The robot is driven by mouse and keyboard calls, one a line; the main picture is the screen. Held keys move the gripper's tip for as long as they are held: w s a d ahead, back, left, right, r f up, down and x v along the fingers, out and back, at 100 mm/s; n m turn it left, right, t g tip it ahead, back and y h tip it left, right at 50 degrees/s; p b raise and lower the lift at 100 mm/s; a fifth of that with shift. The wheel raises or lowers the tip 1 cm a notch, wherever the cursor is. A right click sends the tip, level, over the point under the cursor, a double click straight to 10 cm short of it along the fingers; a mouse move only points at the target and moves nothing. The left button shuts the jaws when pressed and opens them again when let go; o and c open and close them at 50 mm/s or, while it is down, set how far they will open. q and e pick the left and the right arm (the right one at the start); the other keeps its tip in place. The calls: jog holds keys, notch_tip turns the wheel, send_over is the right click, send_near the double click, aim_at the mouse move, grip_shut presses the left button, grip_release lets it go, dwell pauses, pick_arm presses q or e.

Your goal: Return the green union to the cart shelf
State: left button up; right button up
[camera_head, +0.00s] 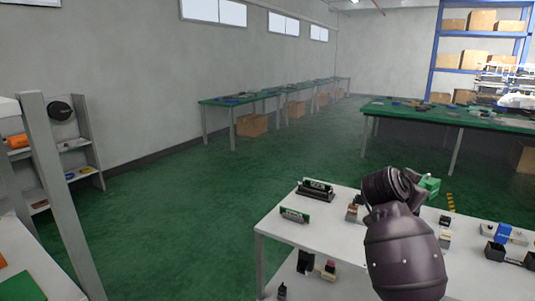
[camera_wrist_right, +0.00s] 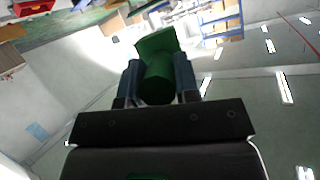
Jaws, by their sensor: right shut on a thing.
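The green union (camera_wrist_right: 158,68) is between the two fingers of my right gripper (camera_wrist_right: 157,85) in the right wrist view, and the gripper is shut on it. In the head view a green part of the union (camera_head: 430,184) shows just past my dark right wrist, above the white cart (camera_head: 330,222). My arm hides the fingers there. The cart has a top shelf and a lower shelf (camera_head: 330,285). My left gripper is not in either view.
The cart top holds a black stand with a green label (camera_head: 317,190), a smaller green-labelled block (camera_head: 294,215), a blue-and-white part (camera_head: 502,233) and black blocks (camera_head: 495,251). Bare white top shows at the front left. Long green tables (camera_head: 445,115) stand behind, with open floor between.

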jog(key=s+a+f+n+t+y, duration=0.1)
jog(key=s+a+f+n+y, duration=0.1)
jog(key=s+a+f, duration=0.4)
jog(key=s+a+f+n+t+y, duration=0.2)
jog(key=s+a+f, duration=0.4)
jog(key=s, duration=0.7)
jog(key=shift+s+a+f+n+t, duration=0.2)
jog(key=shift+a+n+t, duration=0.15)
jog(key=shift+a, duration=0.55)
